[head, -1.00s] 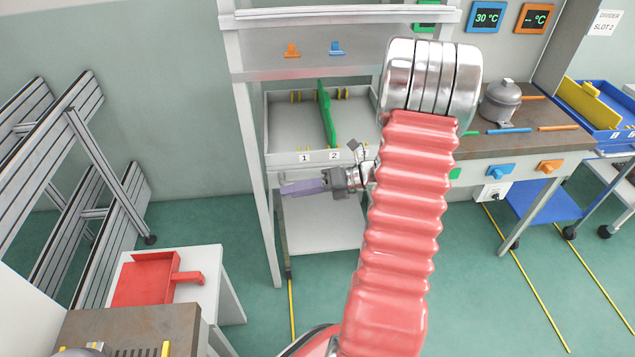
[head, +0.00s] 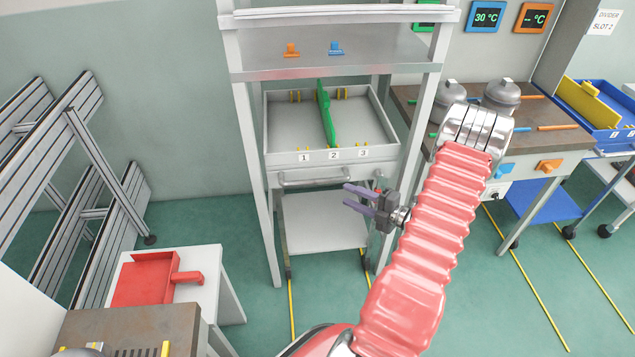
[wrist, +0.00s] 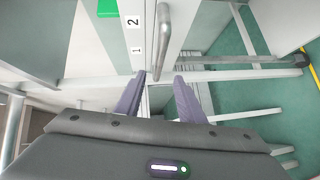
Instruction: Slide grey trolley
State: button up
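The grey trolley (head: 275,157) stands inside a tall grey frame, with a tray on top numbered 1, 2 and 3 and a lower shelf (head: 320,232). A green divider (head: 328,118) stands in the tray near label 2. A metal bar handle (head: 312,178) runs along the trolley's front; it also shows in the wrist view (wrist: 164,40). My gripper (head: 346,196) is open and empty, to the right of and below the handle in the head view. In the wrist view its purple fingers (wrist: 155,92) are apart, with the handle beyond the tips.
The frame's shelf (head: 335,55) carries an orange and a blue clip. A red tray (head: 145,280) sits on a white table at the left. Yellow lines mark the green floor.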

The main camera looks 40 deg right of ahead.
aim_at(317, 183)
jog(key=x, duration=1.4)
jog(key=shift+c, duration=0.6)
jog(key=shift+s, duration=0.1)
grip_shut()
jog(key=shift+f, duration=0.1)
